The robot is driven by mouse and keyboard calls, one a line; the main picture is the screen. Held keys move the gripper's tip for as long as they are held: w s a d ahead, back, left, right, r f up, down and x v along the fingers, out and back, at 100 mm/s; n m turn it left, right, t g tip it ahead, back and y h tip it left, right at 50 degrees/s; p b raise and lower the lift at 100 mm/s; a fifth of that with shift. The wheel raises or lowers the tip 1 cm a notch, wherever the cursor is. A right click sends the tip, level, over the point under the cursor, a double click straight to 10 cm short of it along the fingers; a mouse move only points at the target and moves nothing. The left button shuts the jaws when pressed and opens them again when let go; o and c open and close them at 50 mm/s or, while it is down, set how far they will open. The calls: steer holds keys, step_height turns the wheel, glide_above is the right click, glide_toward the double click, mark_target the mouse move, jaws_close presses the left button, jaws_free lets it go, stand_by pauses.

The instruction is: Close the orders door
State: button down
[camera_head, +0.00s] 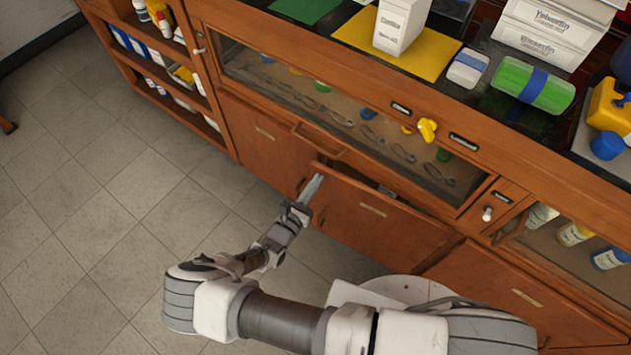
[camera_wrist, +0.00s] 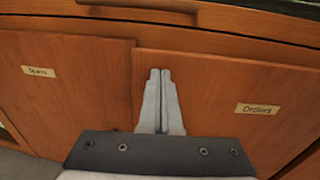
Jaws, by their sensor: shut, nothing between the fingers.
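The orders door (camera_wrist: 225,85) is a brown wooden panel with a pale label reading "Orders" in the wrist view. In the head view the orders door (camera_head: 385,225) stands ajar. Its left edge sticks out from the cabinet, with a dark gap behind its top edge. My gripper (camera_head: 315,182) is shut and empty at the left edge of this door, on its outer side. In the wrist view my gripper (camera_wrist: 160,72) overlaps the door's face close to its left edge. I cannot tell whether the fingertips touch the door.
A shut door (camera_wrist: 60,95) with another label is to the left. A wooden handle bar (camera_head: 318,140) juts out above. A glass-fronted compartment (camera_head: 340,120) runs above the doors, and a crowded countertop (camera_head: 485,115) lies on top. The tiled floor (camera_head: 110,215) at left is clear.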

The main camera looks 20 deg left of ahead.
mark_target(325, 168)
steer(key=w+b, duration=0.1)
steer(key=w+m+h+b, duration=0.1)
steer(key=w, duration=0.1)
steer(key=w+h+b, duration=0.1)
steer(key=shift+w+d+f+g, duration=0.2)
steer(key=shift+w+d+g, duration=0.1)
steer(key=shift+d, duration=0.05)
steer(key=shift+w+d+r+m, duration=0.1)
steer(key=shift+w+r+m, duration=0.2)
steer(key=shift+w, duration=0.15)
steer(key=shift+s+f, duration=0.1)
steer(key=shift+s, duration=0.05)
